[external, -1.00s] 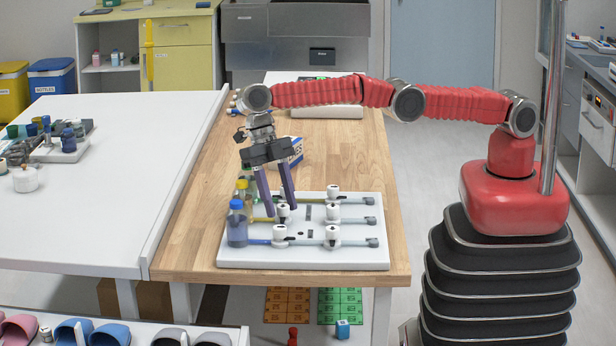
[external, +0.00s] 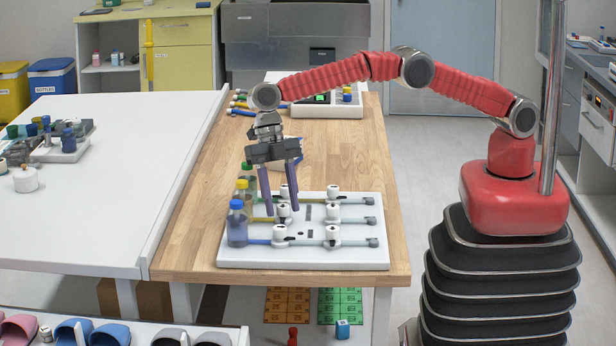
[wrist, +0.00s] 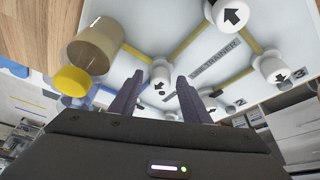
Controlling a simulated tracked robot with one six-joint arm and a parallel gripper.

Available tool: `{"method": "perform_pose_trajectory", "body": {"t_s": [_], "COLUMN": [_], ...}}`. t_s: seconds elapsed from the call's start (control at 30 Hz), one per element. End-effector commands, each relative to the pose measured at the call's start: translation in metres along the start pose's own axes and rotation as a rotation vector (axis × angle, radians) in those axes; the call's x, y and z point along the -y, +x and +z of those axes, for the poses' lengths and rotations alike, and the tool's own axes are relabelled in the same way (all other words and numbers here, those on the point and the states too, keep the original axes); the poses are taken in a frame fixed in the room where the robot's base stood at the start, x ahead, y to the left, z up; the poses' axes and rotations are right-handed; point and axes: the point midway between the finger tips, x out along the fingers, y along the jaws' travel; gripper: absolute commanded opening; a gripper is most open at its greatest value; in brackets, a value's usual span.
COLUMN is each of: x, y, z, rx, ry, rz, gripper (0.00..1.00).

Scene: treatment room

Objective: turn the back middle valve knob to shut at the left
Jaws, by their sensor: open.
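The valve board (external: 365,258) is a white panel on the wooden table with two columns of white knobs with dark arrows. In the left column, nearer the bottles, the middle-row knob (external: 284,211) stands on the yellow line of the yellow-capped bottle (external: 243,187). My gripper (external: 282,212) is open and points down over this column, a finger to either side of that knob in the picture. In the wrist view, a knob (wrist: 160,78) with an arrow shows between the spread fingertips. I cannot tell whether a finger touches it.
Other knobs, such as the front left one (external: 280,233) and the middle right one (external: 333,211), are near. The wood right of the board is clear.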

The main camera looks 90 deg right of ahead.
Motion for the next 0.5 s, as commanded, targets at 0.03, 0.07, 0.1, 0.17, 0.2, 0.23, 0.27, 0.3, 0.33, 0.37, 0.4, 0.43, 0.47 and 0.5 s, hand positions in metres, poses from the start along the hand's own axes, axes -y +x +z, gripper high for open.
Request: {"method": "perform_pose_trajectory", "body": {"t_s": [0.03,0.07,0.1,0.17,0.2,0.23,0.27,0.3,0.33,0.37,0.4,0.43,0.47,0.5], "x": [0.0009,0.0009,0.0012,0.0013,0.0016,0.0017,0.0018,0.0021,0.0021,0.0024,0.0024,0.0027,0.0028,0.0032], "y": [-0.0010,-0.0009,-0.0006,-0.0010,-0.0008,-0.0006,-0.0010,-0.0009,-0.0007,-0.0006,-0.0010,-0.0009,-0.0005,-0.0005], "z": [-0.0003,-0.0002,-0.0001,-0.0002,-0.0002,-0.0001,-0.0003,-0.0003,-0.0003,-0.0003,-0.0005,-0.0006,-0.0005,-0.0006], "rx": [0.000,0.000,0.000,0.001,0.001,0.001,0.001,0.001,0.001,0.001,0.001,0.001,0.001,0.000], "ry": [0.020,0.034,0.052,0.080,0.100,0.116,0.130,0.152,0.168,0.185,0.207,0.225,0.243,0.267], "rz": [0.008,0.014,0.021,0.034,0.041,0.048,0.054,0.063,0.070,0.076,0.086,0.093,0.101,0.110], "gripper": [0.43,0.43,0.43,0.43,0.43,0.43,0.43,0.43,0.43,0.43,0.43,0.43,0.43,0.43]}}
